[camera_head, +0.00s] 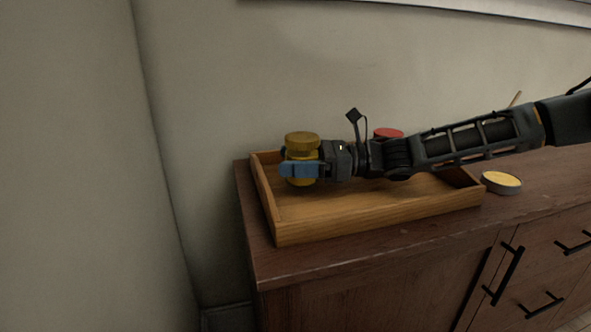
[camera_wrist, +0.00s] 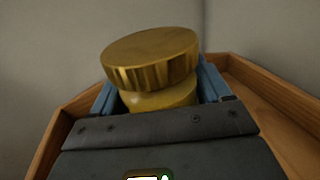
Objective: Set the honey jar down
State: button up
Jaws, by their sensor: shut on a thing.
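The honey jar (camera_head: 302,143) is yellow with a ridged gold lid and stands about upright at the left end of the wooden tray (camera_head: 370,221). My gripper (camera_head: 300,170) is shut on the jar, its blue fingers on either side of the body below the lid. In the wrist view the jar (camera_wrist: 152,58) fills the middle between the blue fingers (camera_wrist: 158,90), with tray walls (camera_wrist: 262,92) around it. The fingers hide the jar's lower part, and I cannot tell whether its base touches the tray floor.
A red-topped thing (camera_head: 388,133) is partly hidden behind my arm. A small round tin with a yellow top (camera_head: 502,181) is on the wooden cabinet (camera_head: 268,262), right of the tray. The tray floor right of the jar looks clear. Walls rise behind and at left.

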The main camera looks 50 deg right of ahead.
jog(key=shift+f, duration=0.75)
jog(key=shift+f, duration=0.2)
jog(key=o, duration=1.3)
jog(key=shift+r, duration=0.2)
jog(key=v, duration=0.7)
jog(key=shift+s+d, duration=0.15)
jog(key=shift+s, duration=0.05)
